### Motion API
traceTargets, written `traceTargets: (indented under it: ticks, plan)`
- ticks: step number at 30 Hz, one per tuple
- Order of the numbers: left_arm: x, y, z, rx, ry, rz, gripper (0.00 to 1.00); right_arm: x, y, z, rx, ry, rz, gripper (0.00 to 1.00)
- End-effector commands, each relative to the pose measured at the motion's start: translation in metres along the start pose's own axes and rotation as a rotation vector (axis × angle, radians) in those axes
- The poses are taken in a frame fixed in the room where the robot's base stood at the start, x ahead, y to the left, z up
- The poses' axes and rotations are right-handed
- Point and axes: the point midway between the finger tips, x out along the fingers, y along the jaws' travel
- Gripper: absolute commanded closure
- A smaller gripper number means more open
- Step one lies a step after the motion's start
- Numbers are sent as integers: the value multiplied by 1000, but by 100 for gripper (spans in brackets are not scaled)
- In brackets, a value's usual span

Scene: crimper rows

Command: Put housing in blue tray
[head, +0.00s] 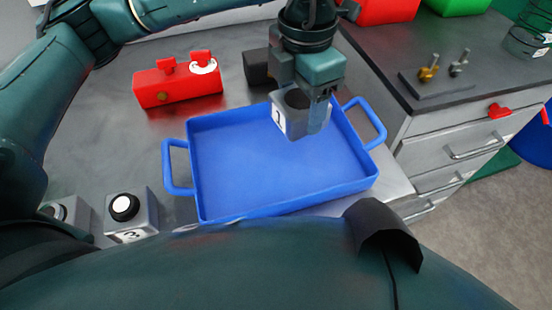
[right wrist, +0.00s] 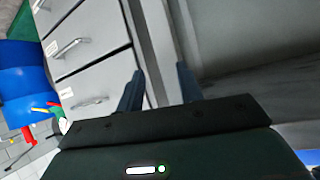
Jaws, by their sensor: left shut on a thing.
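The blue tray (head: 270,175) lies on the grey worktop, its inside bare, with a handle at each end. My left gripper (head: 305,92) is shut on a grey housing (head: 292,124), a box with a dark round opening on top and a white number label on its side. It holds the housing over the tray's upper right part. I cannot tell how far above the tray floor the housing is. My right gripper (right wrist: 160,80) shows only in the right wrist view, fingers apart with nothing between them, near drawer fronts.
Grey boxes with round tops, one with a black cap (head: 125,208), stand left of the tray. A red fixture (head: 178,82) and a dark block (head: 258,67) lie behind it. A plate with brass and steel fittings (head: 440,78) is on the right counter, above drawers (head: 450,140).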

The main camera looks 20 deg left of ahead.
Motion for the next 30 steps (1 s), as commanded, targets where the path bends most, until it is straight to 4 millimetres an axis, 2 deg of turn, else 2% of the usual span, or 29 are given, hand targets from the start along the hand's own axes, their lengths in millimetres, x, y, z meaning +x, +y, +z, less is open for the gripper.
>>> traceTargets:
  ticks: [9,15,18,23,30]
  plan:
    - [-4,1,-3,-760,-5,-2,80,5,-2,3,10,18,-11,64]
    - [-6,2,-5,-1138,-5,-2,80,7,-3,4,14,24,-16,64]
    - [-7,2,-6,-1256,-4,-2,80,7,-3,3,15,28,-17,64]
    - [-2,3,-7,-1346,-2,-2,80,7,-4,0,15,35,-19,64]
    - [37,3,-7,-1358,1,-2,80,5,-4,-3,11,36,-18,64]
